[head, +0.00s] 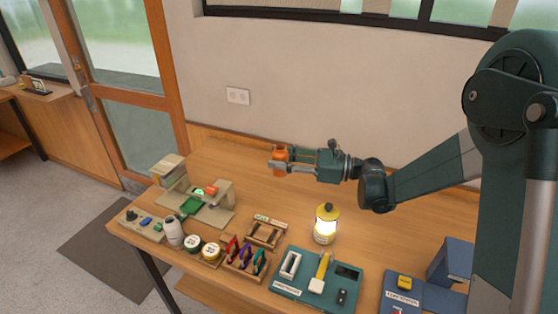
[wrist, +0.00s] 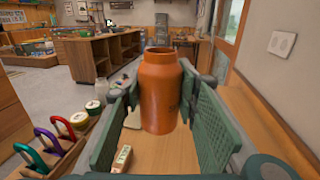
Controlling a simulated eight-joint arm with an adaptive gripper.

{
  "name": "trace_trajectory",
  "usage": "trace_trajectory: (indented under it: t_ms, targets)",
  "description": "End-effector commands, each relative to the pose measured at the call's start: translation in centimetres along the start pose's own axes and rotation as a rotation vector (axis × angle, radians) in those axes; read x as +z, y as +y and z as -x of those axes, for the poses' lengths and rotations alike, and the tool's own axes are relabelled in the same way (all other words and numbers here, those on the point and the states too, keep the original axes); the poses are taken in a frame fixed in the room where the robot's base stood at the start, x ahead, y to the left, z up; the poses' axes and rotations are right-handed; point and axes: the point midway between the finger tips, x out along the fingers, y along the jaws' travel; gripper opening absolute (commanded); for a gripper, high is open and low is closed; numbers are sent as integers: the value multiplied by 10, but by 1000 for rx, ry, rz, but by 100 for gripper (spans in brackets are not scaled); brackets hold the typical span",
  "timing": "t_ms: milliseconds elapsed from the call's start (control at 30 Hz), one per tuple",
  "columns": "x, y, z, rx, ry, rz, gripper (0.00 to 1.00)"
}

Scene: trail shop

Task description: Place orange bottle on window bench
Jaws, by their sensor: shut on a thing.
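The orange bottle (head: 279,153) is upright between the fingers of my gripper (head: 284,166). In the wrist view the bottle (wrist: 160,92) fills the middle, with a green finger pad on each side. My gripper is shut on it and holds it over the rear part of a wooden bench (head: 232,165) that stands along the wall below a window. I cannot tell which surface is the window bench. Another wooden counter (head: 60,110) stands below the window at the far left, beyond the door.
The bench's back left is bare.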

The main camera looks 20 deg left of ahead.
Motion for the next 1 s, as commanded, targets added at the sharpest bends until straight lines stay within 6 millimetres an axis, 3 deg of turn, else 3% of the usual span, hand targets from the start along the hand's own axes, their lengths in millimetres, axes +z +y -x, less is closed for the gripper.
trace_trajectory:
  t_ms: [467,633,833,1000]
  targets:
    - [0,-1,1,-2,0,0,14]
    - [0,-7,10,-29,0,0,14]
    - [-1,-31,40,-125,0,0,14]
    - [-1,-61,86,-259,0,0,14]
